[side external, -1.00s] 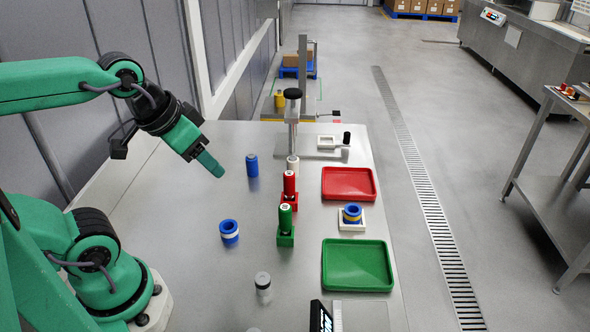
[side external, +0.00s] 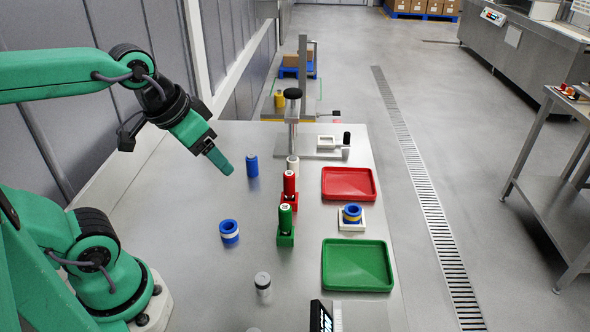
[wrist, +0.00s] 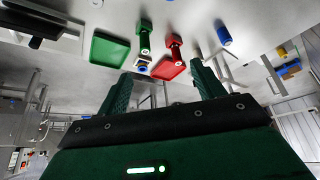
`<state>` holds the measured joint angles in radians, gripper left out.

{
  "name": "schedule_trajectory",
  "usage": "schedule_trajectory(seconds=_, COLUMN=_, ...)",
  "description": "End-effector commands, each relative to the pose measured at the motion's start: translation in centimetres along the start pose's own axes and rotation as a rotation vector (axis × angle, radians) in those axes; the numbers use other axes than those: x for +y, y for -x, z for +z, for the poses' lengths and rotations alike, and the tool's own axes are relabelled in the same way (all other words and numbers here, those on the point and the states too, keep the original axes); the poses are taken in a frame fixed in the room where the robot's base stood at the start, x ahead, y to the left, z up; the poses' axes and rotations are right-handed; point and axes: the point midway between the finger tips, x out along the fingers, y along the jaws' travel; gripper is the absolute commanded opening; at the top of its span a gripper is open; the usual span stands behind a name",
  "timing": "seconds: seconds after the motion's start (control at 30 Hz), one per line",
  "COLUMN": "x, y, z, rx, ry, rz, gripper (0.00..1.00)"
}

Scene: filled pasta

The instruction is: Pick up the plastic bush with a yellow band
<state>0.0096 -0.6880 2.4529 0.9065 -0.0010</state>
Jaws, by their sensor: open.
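A blue ring-shaped bush (side external: 229,232) with a pale band stands on the bench, left of the green bottle. Another blue bush (side external: 352,213) with a yellowish band sits on a white square base (side external: 345,225) between the red and green trays; it also shows small in the wrist view (wrist: 143,67). My gripper (side external: 224,165) is above the bench, left of the blue cylinder and apart from both bushes. In the wrist view my gripper (wrist: 161,70) has its two fingers wide apart with nothing between them. The bush left of the green bottle cannot be made out there.
A green bottle (side external: 285,219) and a red bottle (side external: 289,184) stand in matching holders mid-bench. A blue cylinder (side external: 252,166), grey-capped jar (side external: 263,283), red tray (side external: 348,184), green tray (side external: 357,266) and lever stand (side external: 293,125) are around. The bench's left part is clear.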

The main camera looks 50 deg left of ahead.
Motion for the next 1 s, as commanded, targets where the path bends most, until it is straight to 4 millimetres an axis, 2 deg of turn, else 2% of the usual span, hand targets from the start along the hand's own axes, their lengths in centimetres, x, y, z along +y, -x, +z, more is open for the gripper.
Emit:
schedule_trajectory(seconds=0.27, x=0.8, y=-1.1, z=-4.1, rx=-0.069, ry=-0.024, rz=0.013, gripper=0.68)
schedule_trajectory(seconds=0.47, x=1.7, y=-2.7, z=-7.4, rx=-0.122, ry=-0.044, rz=0.021, gripper=0.68)
schedule_trajectory(seconds=0.77, x=3.4, y=-6.3, z=-11.9, rx=-0.203, ry=-0.075, rz=0.031, gripper=0.68)
schedule_trajectory(seconds=1.0, x=5.0, y=-10.2, z=-14.8, rx=-0.268, ry=-0.100, rz=0.037, gripper=0.68)
